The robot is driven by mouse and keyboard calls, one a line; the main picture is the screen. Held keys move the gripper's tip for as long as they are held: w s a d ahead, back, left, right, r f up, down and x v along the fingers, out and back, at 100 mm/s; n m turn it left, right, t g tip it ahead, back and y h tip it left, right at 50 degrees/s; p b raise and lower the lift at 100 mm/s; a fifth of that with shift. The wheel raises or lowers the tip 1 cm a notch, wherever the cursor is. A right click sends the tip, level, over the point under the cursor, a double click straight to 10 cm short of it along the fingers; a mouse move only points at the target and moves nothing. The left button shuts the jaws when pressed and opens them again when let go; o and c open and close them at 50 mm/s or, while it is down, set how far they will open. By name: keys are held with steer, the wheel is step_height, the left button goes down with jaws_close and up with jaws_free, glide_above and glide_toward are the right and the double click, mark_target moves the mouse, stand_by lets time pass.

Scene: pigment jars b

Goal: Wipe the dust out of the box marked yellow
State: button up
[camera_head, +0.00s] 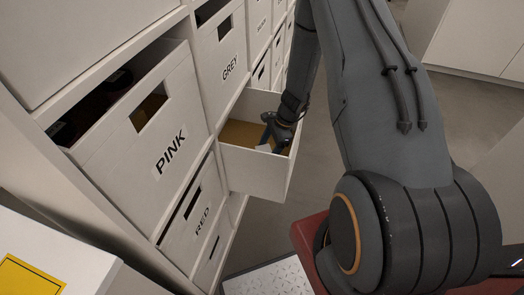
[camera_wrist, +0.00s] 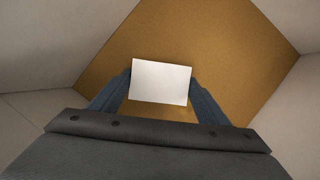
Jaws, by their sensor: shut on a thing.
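A pale box (camera_head: 252,172) is pulled out of the shelving like a drawer, below the GREY box; no marking on it is readable from here. Its floor (camera_head: 238,134) is golden brown, and in the wrist view the floor (camera_wrist: 215,40) looks evenly coloured. I cannot tell dust from bare floor. My gripper (camera_head: 268,140) reaches down inside the box, pointing at the floor. In the wrist view my gripper (camera_wrist: 160,82) is shut on a white rectangular block (camera_wrist: 160,82), held between both fingers. I cannot tell whether the block touches the floor.
The PINK box (camera_head: 150,130), the GREY box (camera_head: 222,55) and the RED box (camera_head: 195,205) sit in the shelving around the open box. PINK has dark contents. Box walls (camera_wrist: 50,45) surround my gripper. Grey floor (camera_head: 470,115) lies open to the right.

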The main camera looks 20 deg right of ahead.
mark_target(258, 147)
steer(key=shift+w+d+f+b, duration=0.15)
steer(key=shift+w+d+b, duration=0.35)
steer(key=shift+w, duration=0.3)
steer(key=shift+w+a+f+b, duration=0.1)
steer(key=shift+w+a+b, duration=0.1)
steer(key=shift+w+a, duration=0.5)
steer(key=shift+w+a+f+b, duration=0.15)
steer(key=shift+w+a, duration=0.25)
steer(key=shift+a, duration=0.45)
steer(key=shift+w+d+r+b, duration=0.1)
steer(key=shift+w+d+b, duration=0.45)
steer(key=shift+w, duration=0.25)
steer(key=shift+s+d+r+p, duration=0.1)
steer(key=shift+s+d+p, duration=0.25)
steer(key=shift+s+d, duration=0.4)
steer(key=shift+s+d+r+p, duration=0.1)
steer(key=shift+s+d+p, duration=0.25)
steer(key=shift+d, duration=0.6)
steer(key=shift+r, duration=0.1)
steer(key=shift+a+r+p, duration=0.1)
steer(key=shift+r+p, duration=1.6)
steer(key=shift+r, duration=1.25)
steer(key=shift+r+p, duration=0.9)
steer(key=shift+r, duration=0.6)
